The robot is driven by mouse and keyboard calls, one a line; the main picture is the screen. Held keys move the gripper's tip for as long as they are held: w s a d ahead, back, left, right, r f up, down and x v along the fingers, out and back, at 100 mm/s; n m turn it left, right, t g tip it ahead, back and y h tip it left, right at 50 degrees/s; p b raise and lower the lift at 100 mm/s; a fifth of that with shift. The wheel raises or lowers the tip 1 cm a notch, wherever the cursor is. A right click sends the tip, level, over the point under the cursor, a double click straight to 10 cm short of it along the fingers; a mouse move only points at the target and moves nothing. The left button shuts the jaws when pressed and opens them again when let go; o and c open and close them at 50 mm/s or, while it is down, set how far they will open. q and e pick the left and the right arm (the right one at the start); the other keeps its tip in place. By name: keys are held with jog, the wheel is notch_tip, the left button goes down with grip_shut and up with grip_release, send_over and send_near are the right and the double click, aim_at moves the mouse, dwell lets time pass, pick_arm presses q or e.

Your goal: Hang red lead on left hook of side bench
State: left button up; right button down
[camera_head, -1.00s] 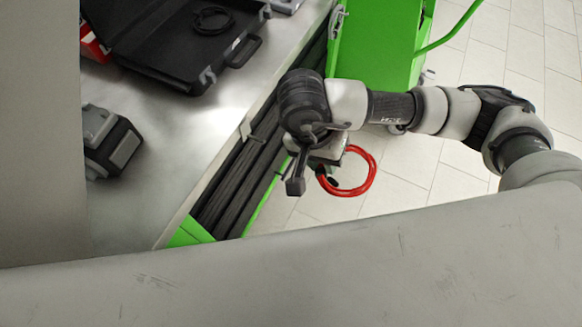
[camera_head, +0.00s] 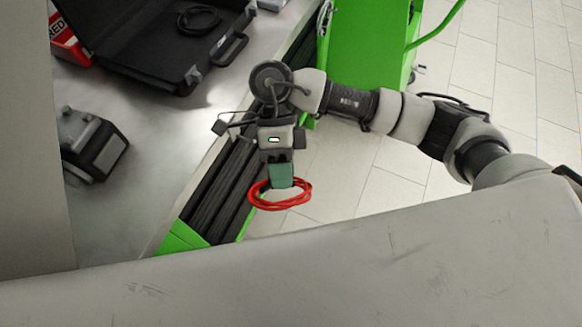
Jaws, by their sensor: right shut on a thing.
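The red lead (camera_head: 291,203) is a coiled loop hanging at the tips of my right gripper (camera_head: 281,180). The gripper points down the picture and is shut on the lead, with a green piece at its fingertips. Gripper and lead are by the side bench (camera_head: 190,165), near its right edge and partly over the floor in the picture. I cannot tell their height above it. I cannot make out the left hook clearly; the gripper and a dark part near it cover some of the bench edge. My left gripper is not in view.
An open black case (camera_head: 150,50) with a coiled black cable lies on the bench, beside a red box (camera_head: 66,38). A dark grey block-like device (camera_head: 92,148) stands nearer. A green cabinet (camera_head: 368,50) is at the back. Tiled floor (camera_head: 400,180) is clear on the right.

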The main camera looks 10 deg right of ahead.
jog(key=w+d+f+m+t+y+b, duration=0.1)
jog(key=w+f+m+t+y+b, duration=0.15)
jog(key=f+m+t+y, duration=0.6)
jog(key=w+d+f+m+t+y+b, duration=0.1)
jog(key=w+d+m+t+y, duration=0.15)
jog(key=m+t+y, duration=0.75)
jog(key=w+a+f+m+h, duration=0.1)
jog(key=w+a+m+h, duration=0.3)
jog(key=w+a+m, duration=0.2)
jog(key=shift+a+f+t, duration=0.4)
jog(key=shift+a+t, duration=0.05)
jog(key=shift+a, duration=0.95)
jog(key=shift+h, duration=0.25)
